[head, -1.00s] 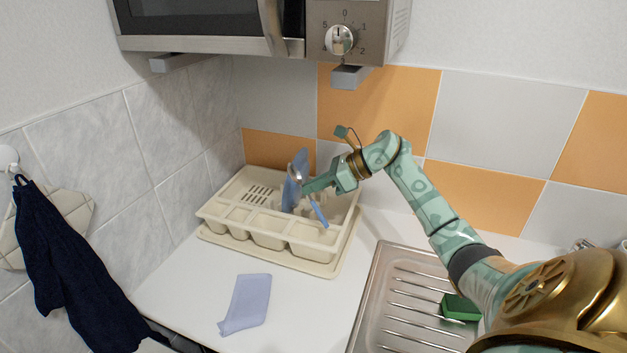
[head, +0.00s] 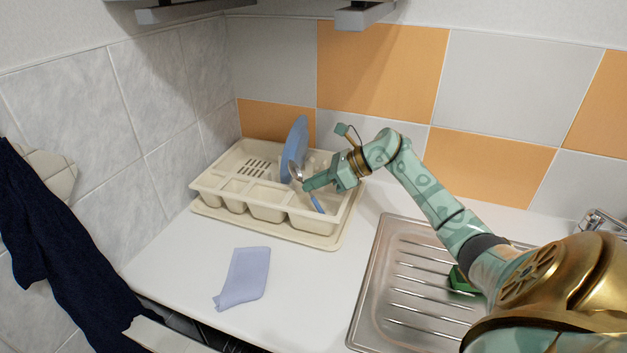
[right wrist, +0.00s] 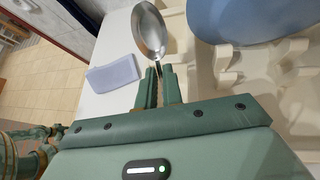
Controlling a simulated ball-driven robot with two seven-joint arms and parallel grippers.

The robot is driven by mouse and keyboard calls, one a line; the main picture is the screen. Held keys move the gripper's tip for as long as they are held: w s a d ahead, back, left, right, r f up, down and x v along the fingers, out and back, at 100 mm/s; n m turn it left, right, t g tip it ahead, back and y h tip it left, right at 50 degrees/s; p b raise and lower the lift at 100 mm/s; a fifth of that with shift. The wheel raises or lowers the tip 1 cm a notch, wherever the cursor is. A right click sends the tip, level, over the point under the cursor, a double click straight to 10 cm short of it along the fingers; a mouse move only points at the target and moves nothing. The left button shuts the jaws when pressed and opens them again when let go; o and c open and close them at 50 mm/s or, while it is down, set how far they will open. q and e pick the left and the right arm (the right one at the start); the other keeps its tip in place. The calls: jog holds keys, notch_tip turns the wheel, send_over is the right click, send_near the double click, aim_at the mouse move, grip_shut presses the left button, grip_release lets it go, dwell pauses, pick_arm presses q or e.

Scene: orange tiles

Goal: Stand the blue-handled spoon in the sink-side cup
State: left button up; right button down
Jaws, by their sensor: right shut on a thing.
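The spoon shows its silver bowl (head: 296,170) at the top and its blue handle (head: 317,203) pointing down. It is tilted, with the bowl leaning left. My right gripper (head: 307,185) is shut on it just below the bowl. In the right wrist view, the bowl (right wrist: 150,30) sticks out beyond the fingertips (right wrist: 159,72). The sink-side cup (head: 312,227) is the rightmost front compartment of the cream dish rack. The handle's lower end shows at this cup's opening. I cannot tell whether it is inside or above the rim. My left gripper is out of view.
The cream dish rack (head: 225,209) holds an upright blue plate (head: 296,140) just behind the spoon. A folded lavender cloth (head: 243,276) lies on the white counter in front. The steel drainer (head: 412,290) with a green sponge (head: 461,281) is at right.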

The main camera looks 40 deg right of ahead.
jog(key=c, duration=1.5)
grip_release()
jog(key=shift+s+d, duration=0.1)
jog(key=p+v, duration=0.1)
jog(key=v, duration=1.5)
jog(key=shift+r, duration=0.1)
